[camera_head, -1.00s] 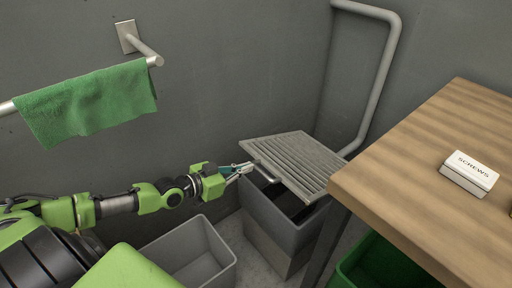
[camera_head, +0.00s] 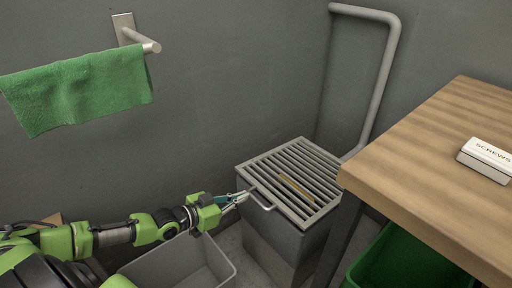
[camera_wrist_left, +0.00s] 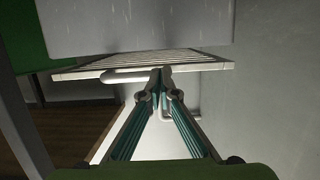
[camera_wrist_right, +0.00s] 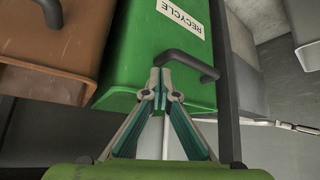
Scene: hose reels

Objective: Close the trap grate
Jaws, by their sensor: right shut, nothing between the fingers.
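The trap grate (camera_head: 290,160), a slatted grey metal lid, lies about level over the top of a grey box-shaped trap (camera_head: 272,238) by the wall. Its bar handle (camera_head: 264,206) is on the near left edge. My left gripper (camera_head: 245,196) is at the left end of this handle. In the left wrist view the fingers (camera_wrist_left: 160,72) come together at the handle (camera_wrist_left: 122,75), with the grate's slats (camera_wrist_left: 150,60) beyond. My right gripper (camera_wrist_right: 160,75) shows only in its wrist view, shut and empty before a green recycle bin (camera_wrist_right: 135,45).
A wooden table (camera_head: 420,170) with a white screws box (camera_head: 487,158) stands close right of the grate. A grey open bin (camera_head: 180,262) is below my left arm. A green towel (camera_head: 78,92) hangs on a wall rail. A pipe (camera_head: 383,85) runs behind the trap.

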